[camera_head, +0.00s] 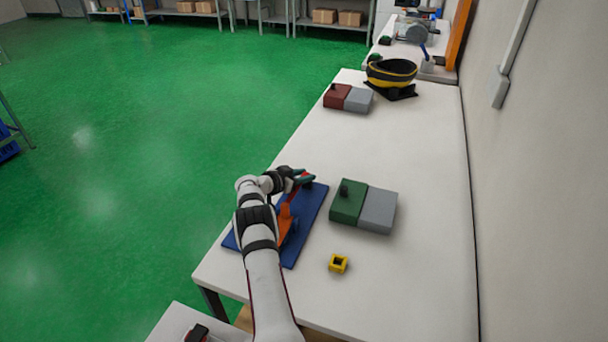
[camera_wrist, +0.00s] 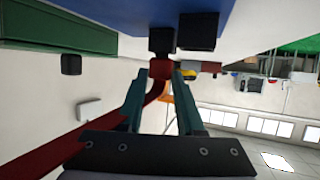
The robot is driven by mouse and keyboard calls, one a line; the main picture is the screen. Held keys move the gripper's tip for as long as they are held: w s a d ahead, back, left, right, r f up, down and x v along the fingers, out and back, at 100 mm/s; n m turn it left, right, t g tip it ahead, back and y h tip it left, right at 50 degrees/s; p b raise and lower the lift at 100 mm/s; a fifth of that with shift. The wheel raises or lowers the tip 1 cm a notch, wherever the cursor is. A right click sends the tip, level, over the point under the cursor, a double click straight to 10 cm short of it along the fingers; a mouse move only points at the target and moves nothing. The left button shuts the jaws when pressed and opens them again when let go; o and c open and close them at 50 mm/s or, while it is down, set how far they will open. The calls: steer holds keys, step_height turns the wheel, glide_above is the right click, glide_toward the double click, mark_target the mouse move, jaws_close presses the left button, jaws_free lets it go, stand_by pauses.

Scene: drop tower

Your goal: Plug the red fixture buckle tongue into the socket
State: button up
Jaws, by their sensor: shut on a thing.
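My gripper (camera_head: 303,178) is at the far end of the blue board (camera_head: 312,212). In the wrist view its teal fingers (camera_wrist: 160,98) are shut on the red buckle tongue (camera_wrist: 160,72), and a red strap (camera_wrist: 85,135) runs from it to the lower left. A small dark block (camera_wrist: 162,40) shows just beyond the tongue, against the blue board. A larger black block (camera_wrist: 198,30) sits beside it on the board. I cannot tell which block is the socket, or whether the tongue touches it. In the head view the gripper and arm hide this spot.
An orange part (camera_head: 286,222) stands on the board beside my arm. A green and grey box (camera_head: 378,210) stands right of the board, with a yellow square piece (camera_head: 338,264) nearer. A red and grey box (camera_head: 358,100) and a black-yellow ring (camera_head: 391,68) stand farther back. The right tabletop is clear.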

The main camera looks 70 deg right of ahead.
steer(key=shift+f, duration=0.2)
steer(key=o, duration=1.1)
steer(key=shift+c, duration=0.2)
